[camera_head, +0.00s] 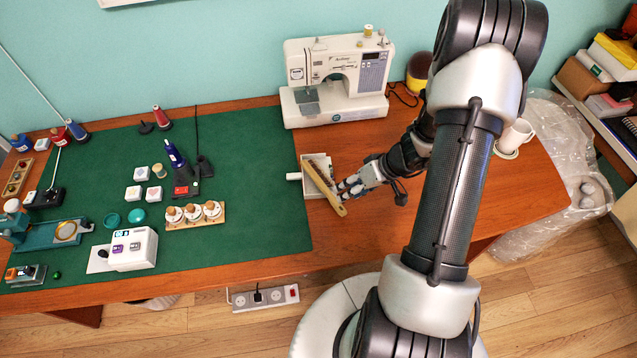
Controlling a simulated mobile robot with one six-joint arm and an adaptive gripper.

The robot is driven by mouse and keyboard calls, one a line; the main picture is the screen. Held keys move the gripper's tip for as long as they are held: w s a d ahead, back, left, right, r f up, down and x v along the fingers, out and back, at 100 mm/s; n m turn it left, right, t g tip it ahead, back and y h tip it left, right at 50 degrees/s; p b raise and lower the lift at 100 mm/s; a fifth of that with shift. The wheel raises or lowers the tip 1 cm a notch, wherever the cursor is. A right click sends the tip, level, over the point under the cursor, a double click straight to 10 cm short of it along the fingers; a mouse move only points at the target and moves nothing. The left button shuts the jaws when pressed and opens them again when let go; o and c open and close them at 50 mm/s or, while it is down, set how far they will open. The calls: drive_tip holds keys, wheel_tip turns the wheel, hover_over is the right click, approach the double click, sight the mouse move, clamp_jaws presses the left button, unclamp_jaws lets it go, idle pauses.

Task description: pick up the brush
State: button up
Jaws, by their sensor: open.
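The brush (330,193) is a long, thin, light wooden piece. It lies slanted across a small white tray (309,162), and its lower right end reaches past the tray toward the front of the table. My gripper (343,189) is open and sits low, just right of the brush, with its fingertips close to it. I cannot tell from this view whether the fingers touch the brush or straddle it. The gripper covers a small part of the area beside the brush.
A white sewing machine (337,82) stands behind. A green mat (260,150) with spools, cones and small boxes covers the table's left. A white mug (515,136) stands at the right, beyond my arm.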

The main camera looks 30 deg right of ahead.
sight(333, 198)
drive_tip(key=x, duration=0.2)
drive_tip(key=b+x, duration=0.1)
drive_tip(key=x, duration=0.4)
drive_tip(key=shift+w+b, duration=0.3)
drive_tip(key=shift+w, duration=0.15)
clamp_jaws()
